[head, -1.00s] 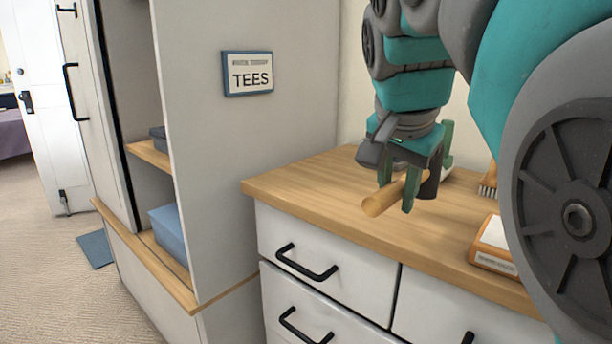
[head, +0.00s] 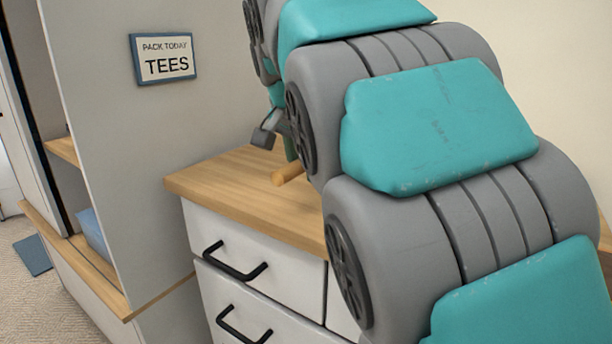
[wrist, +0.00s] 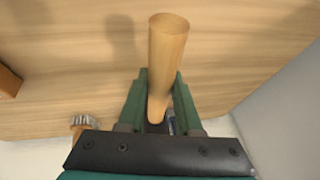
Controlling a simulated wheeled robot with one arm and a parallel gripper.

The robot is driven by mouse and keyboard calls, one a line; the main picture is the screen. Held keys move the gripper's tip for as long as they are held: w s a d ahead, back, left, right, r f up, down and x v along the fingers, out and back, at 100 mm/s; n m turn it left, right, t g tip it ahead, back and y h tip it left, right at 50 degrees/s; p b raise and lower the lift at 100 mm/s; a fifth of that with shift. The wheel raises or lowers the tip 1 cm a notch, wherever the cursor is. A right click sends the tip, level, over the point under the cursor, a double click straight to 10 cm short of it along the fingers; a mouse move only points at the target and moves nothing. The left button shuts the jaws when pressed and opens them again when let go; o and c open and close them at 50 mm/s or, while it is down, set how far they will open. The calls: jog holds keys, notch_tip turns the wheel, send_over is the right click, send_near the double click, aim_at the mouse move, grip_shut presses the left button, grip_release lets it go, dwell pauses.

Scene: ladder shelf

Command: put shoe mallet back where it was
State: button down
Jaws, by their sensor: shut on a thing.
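The shoe mallet shows as a round, pale wooden handle (wrist: 167,45) in the wrist view, running up between my green fingers. My gripper (wrist: 160,76) is shut on this handle, which is held over the wooden top. In the head view, the handle's end (head: 287,174) sticks out to the left from behind my arm. My arm hides most of the gripper there, and the mallet's head cannot be made out.
The wooden counter top (head: 225,180) sits on white drawers (head: 255,225) with black handles. A tall cabinet with a TEES sign (head: 164,59) stands at left, with a blue box (head: 92,232) inside. A bristled brush (wrist: 82,122) shows at lower left in the wrist view.

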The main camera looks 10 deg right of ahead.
jog(key=shift+f, duration=0.7)
jog(key=c, duration=0.6)
grip_release()
jog(key=shift+r, duration=0.15)
jog(key=p+v, duration=0.1)
jog(key=v, duration=1.1)
jog(key=shift+p, duration=0.35)
